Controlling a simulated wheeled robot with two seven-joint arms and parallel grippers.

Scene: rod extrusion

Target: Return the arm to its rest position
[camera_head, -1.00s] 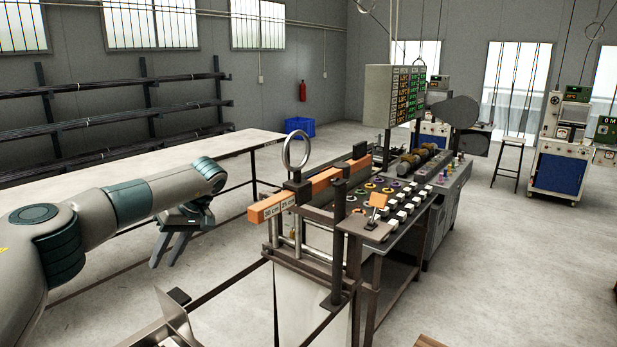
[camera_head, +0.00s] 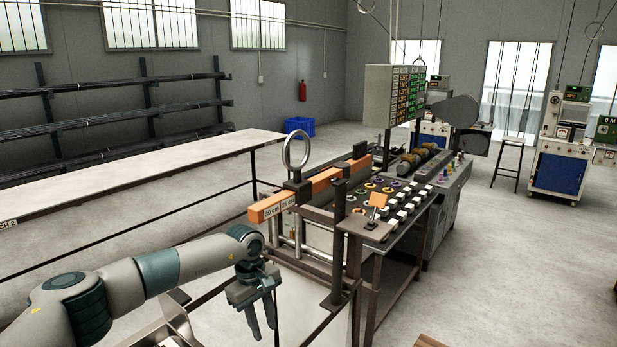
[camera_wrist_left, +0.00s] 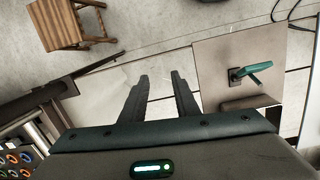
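My left arm comes in from the left in the head view. Its gripper (camera_head: 263,332) hangs with its fingers pointing down, in front of the orange measuring bar (camera_head: 268,208) and lower than it in the picture. In the left wrist view the two dark fingers (camera_wrist_left: 161,76) stand apart with nothing between them; bare floor shows in the gap. My right gripper is in neither view.
The machine's control table (camera_head: 395,222) with knobs and white buttons stands right of the gripper. A long white table (camera_head: 130,172) runs along the left. A wooden stool (camera_wrist_left: 68,22) shows in the wrist view. Open floor (camera_head: 510,260) lies at the right.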

